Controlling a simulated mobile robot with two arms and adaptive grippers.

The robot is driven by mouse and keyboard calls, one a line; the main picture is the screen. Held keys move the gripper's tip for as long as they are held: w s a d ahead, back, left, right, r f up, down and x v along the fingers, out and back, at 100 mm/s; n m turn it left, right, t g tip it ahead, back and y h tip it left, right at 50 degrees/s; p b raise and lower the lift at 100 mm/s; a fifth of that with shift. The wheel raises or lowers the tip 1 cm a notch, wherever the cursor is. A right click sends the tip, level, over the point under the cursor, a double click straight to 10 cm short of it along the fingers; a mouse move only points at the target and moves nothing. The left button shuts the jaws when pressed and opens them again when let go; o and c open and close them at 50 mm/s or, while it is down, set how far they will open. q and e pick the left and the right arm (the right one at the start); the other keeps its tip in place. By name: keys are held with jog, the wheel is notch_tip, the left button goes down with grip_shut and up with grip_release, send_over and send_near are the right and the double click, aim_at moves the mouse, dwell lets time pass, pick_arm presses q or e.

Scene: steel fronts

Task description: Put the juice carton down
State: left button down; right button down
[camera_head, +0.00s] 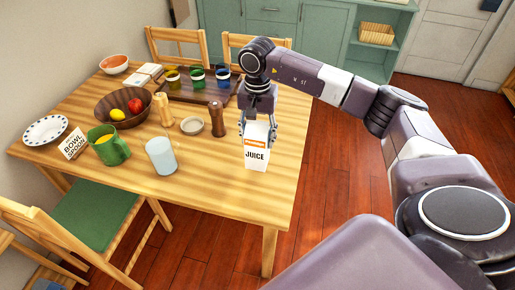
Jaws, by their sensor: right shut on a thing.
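The juice carton (256,155) is white with an orange band and the word JUICE. It is upright at the right side of the wooden table (210,188), near the table's right edge. My right gripper (258,132) comes down from above and is shut on the carton's upper part. The carton's base appears at or just above the table top; I cannot tell whether it touches. My left gripper is not in view.
Left of the carton stand a dark pepper mill (217,118), a small bowl (192,125) and a glass (161,156). A green pitcher (112,147) and a fruit bowl (124,106) are farther left. The table's front right is clear.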

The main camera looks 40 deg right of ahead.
aim_at(258, 151)
jog(key=shift+w+f+p, duration=0.1)
jog(key=shift+f+p, duration=0.35)
jog(key=shift+f, duration=2.45)
jog(key=shift+f, duration=0.1)
jog(key=c, duration=0.9)
grip_release()
jog(key=shift+c, duration=0.2)
